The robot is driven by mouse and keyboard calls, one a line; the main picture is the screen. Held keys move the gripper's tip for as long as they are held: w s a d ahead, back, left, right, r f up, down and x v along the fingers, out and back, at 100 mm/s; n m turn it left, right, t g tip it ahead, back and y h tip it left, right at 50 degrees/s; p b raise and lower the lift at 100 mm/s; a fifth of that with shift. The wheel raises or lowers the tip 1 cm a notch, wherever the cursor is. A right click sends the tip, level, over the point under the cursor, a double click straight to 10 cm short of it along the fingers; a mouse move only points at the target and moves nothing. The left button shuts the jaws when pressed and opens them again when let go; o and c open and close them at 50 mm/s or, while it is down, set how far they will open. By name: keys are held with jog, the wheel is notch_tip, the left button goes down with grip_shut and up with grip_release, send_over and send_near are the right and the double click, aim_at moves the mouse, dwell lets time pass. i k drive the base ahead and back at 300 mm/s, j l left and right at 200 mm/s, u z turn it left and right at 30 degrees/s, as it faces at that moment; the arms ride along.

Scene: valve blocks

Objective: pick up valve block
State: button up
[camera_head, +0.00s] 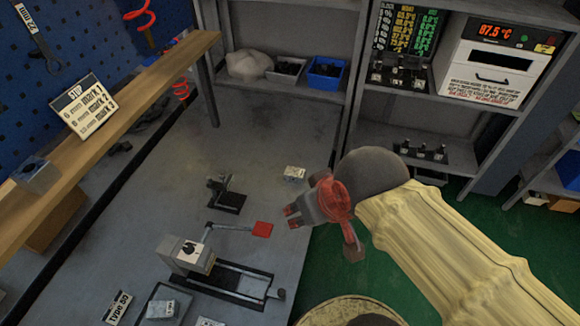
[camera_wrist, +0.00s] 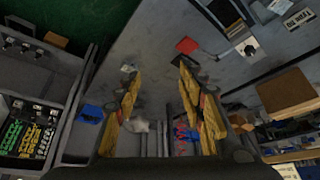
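A small pale-grey block (camera_head: 294,174), which looks like a valve block, sits on the grey bench top near its right edge. In the wrist view it appears as a small pale block (camera_wrist: 128,68) beside the tip of the left finger. Another grey block (camera_head: 160,309) lies in a shallow dark tray (camera_head: 152,291) at the front of the bench. My gripper (camera_head: 291,216) is over the bench's right edge, nearer the camera than the pale block and apart from it. In the wrist view my gripper (camera_wrist: 158,70) is open, with nothing between its fingers.
A clamp device with a red-ended lever (camera_head: 263,229) stands left of my gripper. A small black stand (camera_head: 226,195) is behind it. A wooden shelf (camera_head: 120,95) runs along the left, bearing a metal block (camera_head: 37,175). Shelving with a blue bin (camera_head: 326,73) stands behind.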

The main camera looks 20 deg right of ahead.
aim_at(292, 174)
jog(key=i+l+z, duration=0.15)
jog(key=z, duration=0.2)
jog(key=i+l+z, duration=0.2)
jog(key=l+z, duration=0.15)
